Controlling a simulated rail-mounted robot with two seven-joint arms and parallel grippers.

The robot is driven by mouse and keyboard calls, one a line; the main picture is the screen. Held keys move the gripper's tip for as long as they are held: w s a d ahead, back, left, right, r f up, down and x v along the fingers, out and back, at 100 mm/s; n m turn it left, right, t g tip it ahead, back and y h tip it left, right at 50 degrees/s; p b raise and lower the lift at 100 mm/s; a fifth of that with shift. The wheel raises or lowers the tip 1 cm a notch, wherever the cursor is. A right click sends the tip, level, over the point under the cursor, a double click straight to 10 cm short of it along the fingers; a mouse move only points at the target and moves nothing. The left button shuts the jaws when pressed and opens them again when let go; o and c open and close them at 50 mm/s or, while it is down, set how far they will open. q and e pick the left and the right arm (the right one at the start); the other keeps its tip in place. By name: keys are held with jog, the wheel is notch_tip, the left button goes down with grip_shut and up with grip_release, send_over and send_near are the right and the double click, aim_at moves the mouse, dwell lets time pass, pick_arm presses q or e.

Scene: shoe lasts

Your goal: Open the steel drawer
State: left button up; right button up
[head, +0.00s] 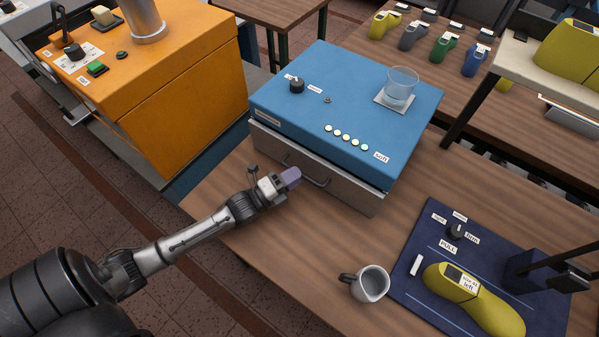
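The steel drawer (345,190) is a grey front under a blue box (330,112) on the wooden table. It looks shut or nearly shut; a thin dark line runs along its top edge. A dark bar handle (318,184) is on its front. My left gripper (291,177) is in front of the drawer, close to the handle's left part. Its purple tip points at the handle and covers some of the drawer front. Whether its fingers touch the handle, or how far apart they are, I cannot tell. My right gripper does not show clearly.
A metal pitcher (371,284) stands on the table in front of the drawer's right side. A navy mat (415,290) with a yellow shoe last (475,300) lies at the right. A glass beaker (401,86) stands on the blue box. An orange machine (150,85) is at the left.

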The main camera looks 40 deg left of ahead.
pick_arm(q)
jog(key=shift+x, duration=0.95)
jog(key=shift+c, duration=0.3)
grip_shut()
